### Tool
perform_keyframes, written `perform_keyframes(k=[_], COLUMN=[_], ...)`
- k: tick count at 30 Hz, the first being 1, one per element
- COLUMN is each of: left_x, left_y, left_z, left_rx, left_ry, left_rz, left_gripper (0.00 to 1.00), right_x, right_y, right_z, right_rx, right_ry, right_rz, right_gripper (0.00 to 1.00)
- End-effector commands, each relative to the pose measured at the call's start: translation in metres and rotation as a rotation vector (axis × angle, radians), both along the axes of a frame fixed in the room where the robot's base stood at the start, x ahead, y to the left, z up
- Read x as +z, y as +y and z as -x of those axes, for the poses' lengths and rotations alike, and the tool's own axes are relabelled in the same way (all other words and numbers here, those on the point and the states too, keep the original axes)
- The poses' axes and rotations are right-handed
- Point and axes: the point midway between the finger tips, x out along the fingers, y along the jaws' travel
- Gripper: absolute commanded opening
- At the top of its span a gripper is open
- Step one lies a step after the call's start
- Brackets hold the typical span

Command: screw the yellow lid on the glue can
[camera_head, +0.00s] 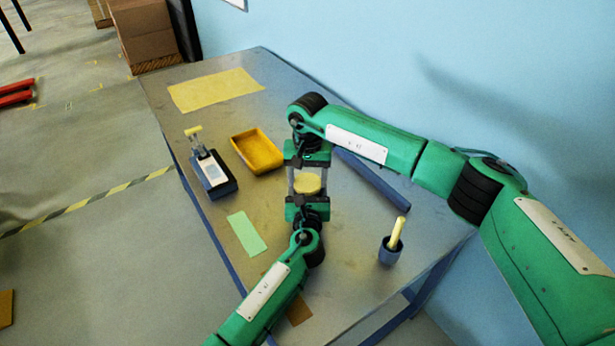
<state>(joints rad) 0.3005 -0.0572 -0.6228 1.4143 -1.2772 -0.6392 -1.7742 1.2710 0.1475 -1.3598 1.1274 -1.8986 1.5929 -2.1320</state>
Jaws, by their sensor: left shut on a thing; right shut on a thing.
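The yellow lid (307,184) shows as a round pale-yellow disc between my two grippers, above the middle of the table. The glue can is hidden beneath the lid and between the fingers, so I cannot tell how the lid sits on it. My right gripper (307,174) reaches in from the far side and is shut, apparently on the lid. My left gripper (307,193) reaches in from the near side and is shut, apparently on the can. The two grippers face each other with grey fingers on both sides of the lid.
A blue wall stands behind.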

Motion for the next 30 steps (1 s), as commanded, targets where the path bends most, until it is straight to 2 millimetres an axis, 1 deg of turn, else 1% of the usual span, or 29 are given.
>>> perform_keyframes(k=[1,6,10,15,23,24,27,30], left_x=[0.001,0.001,0.001,0.001,0.001,0.001,0.0009,0.001], left_y=[-0.0001,-0.0001,-0.0001,-0.0002,-0.0003,-0.0003,-0.0003,-0.0003], left_z=[-0.0002,-0.0002,-0.0002,-0.0002,-0.0001,-0.0001,-0.0001,-0.0001], left_rx=[0.0,0.0,0.0,0.0,0.0,0.0,0.0,0.0], left_ry=[-0.002,-0.002,-0.002,-0.002,-0.001,-0.001,-0.001,-0.001], left_rz=[0.0,0.0,0.0,0.0,0.0,0.0,0.0,0.0], left_gripper=[0.0,0.0,0.0,0.0,0.0,0.0,0.0,0.0], right_x=[0.0001,0.0,0.0001,0.0,-0.0001,0.0,-0.0001,-0.0001], right_y=[-0.0002,-0.0004,-0.0002,0.0,0.0,0.0,0.0001,0.0001], right_z=[0.0,-0.0001,0.0,0.0,0.0,0.0,0.0,0.0], right_rx=[-0.076,-0.346,-0.499,-0.586,-0.59,-0.59,-0.589,-0.589], right_ry=[0.0,0.0,0.0,0.0,0.0,0.0,0.0,0.0], right_rz=[0.002,0.005,0.006,0.007,0.007,0.007,0.007,0.007], right_gripper=[0.36,0.36,0.36,0.36,0.36,0.67,0.85,0.85])
